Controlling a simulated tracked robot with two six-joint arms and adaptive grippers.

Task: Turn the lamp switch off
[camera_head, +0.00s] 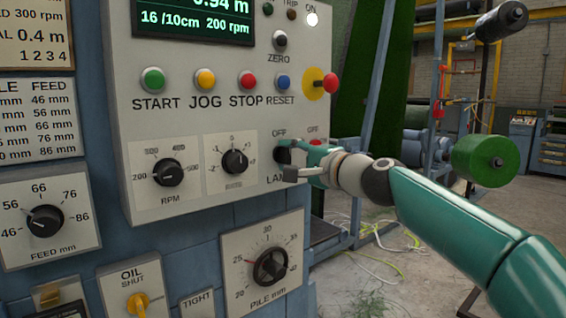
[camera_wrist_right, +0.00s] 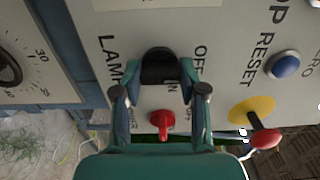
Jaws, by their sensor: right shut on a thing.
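The lamp switch (camera_head: 281,156) is a dark knob low on the right of the grey control panel (camera_head: 200,118), with "OFF" above it and a partly covered "LAMP" label below. In the right wrist view the switch (camera_wrist_right: 160,66) shows as a black knob between the two fingers. My right gripper (camera_head: 288,160) reaches in from the right and is shut on the switch; it also shows in the wrist view (camera_wrist_right: 160,76). The fingers hide part of the knob, and I cannot tell exactly which way it points. My left gripper is not in view.
A red knob (camera_wrist_right: 162,121) sits close beside my right fingers. A red stop button (camera_head: 330,83) on a yellow disc (camera_head: 314,83) sticks out above. The PILE dial (camera_head: 270,266) is below. A green roll (camera_head: 485,160) stands behind my right arm.

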